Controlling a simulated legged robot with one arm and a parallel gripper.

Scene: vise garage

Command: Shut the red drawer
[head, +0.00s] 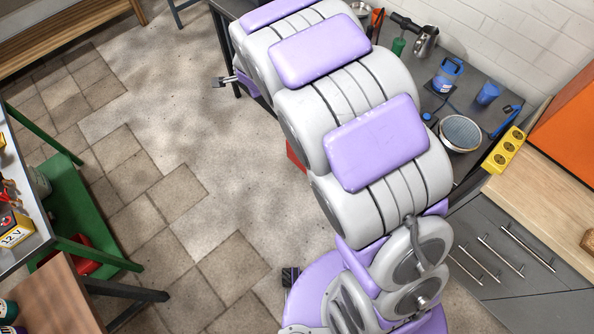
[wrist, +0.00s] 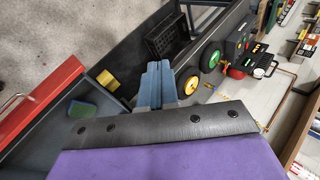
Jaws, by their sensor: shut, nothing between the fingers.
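The red drawer (wrist: 42,98) stands open at the left of the wrist view, with a pale bar handle on its red front. Inside its dark tray lie a yellow piece (wrist: 107,80) and a green-and-blue sponge (wrist: 82,113). In the head view only a small red patch of the drawer (head: 296,157) shows beside my arm, which hides the rest. My gripper (wrist: 158,84) is shut and empty, its blue-grey fingers to the right of the drawer's front. Its tip also shows at the arm's far left side in the head view (head: 220,81). I cannot tell whether it touches the drawer.
A dark workbench (head: 462,88) with tools and cups stands right of my arm, before a white brick wall. Grey cabinets (head: 505,245) stand at the lower right. A green shelf frame (head: 75,215) is at left. The tiled floor between is clear. A black crate (wrist: 167,36) shows in the wrist view.

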